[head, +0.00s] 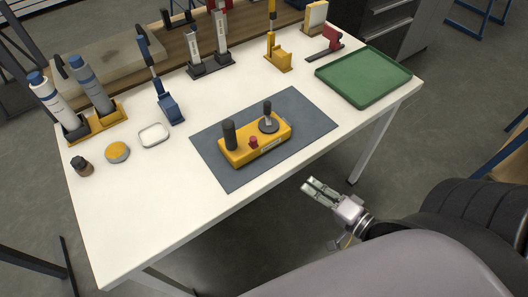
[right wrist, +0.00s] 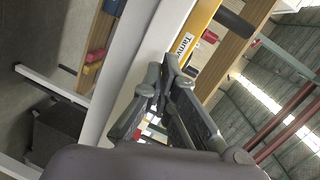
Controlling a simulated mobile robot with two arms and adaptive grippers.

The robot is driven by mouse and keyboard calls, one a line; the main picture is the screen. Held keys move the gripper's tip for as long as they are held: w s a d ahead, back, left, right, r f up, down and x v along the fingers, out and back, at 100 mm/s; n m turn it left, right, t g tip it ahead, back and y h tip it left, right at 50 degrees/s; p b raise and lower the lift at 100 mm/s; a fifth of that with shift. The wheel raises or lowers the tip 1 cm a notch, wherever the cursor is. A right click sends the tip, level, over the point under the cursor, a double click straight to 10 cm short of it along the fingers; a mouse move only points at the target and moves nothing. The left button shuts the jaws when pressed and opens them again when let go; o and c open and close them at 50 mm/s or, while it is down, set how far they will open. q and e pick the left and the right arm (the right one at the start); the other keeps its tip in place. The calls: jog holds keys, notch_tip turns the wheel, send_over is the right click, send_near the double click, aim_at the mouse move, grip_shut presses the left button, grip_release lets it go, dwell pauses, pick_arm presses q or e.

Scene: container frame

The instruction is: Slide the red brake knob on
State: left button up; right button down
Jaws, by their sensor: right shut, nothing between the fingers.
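The red brake knob (head: 253,142) sits on the near side of a yellow control box (head: 238,157), between a thick black grip on the left and a black lever on the right. The box rests on a dark grey mat (head: 222,176). In the right wrist view the red knob (right wrist: 209,37) shows beyond the labelled side of the yellow box (right wrist: 196,27). My right gripper (head: 309,187) is shut and empty, off the table's front edge and apart from the box. Its fingers (right wrist: 172,85) also show in the wrist view. My left gripper is not in view.
The white table (head: 150,215) has bare room left and front of the mat. A green tray (head: 363,78) lies at the right. Bottles (head: 92,82), a blue tool (head: 170,107) and a yellow stand (head: 278,58) line the back. A round yellow-topped tin (head: 117,152) is at the left.

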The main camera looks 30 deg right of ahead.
aim_at(253, 142)
notch_tip(253, 142, up, 7)
jog(key=a+m+t+y, duration=0.1)
jog(key=a, duration=0.2)
jog(key=shift+m+y+b, duration=0.3)
jog(key=shift+m, duration=0.1)
jog(key=shift+w, duration=0.1)
jog(key=x, duration=0.4)
jog(key=p+x, duration=0.1)
jog(key=x, duration=0.8)
jog(key=shift+w+a+r+p, duration=0.1)
jog(key=shift+w+r+p, duration=0.1)
jog(key=shift+w+p, duration=0.15)
jog(key=shift+w, duration=0.15)
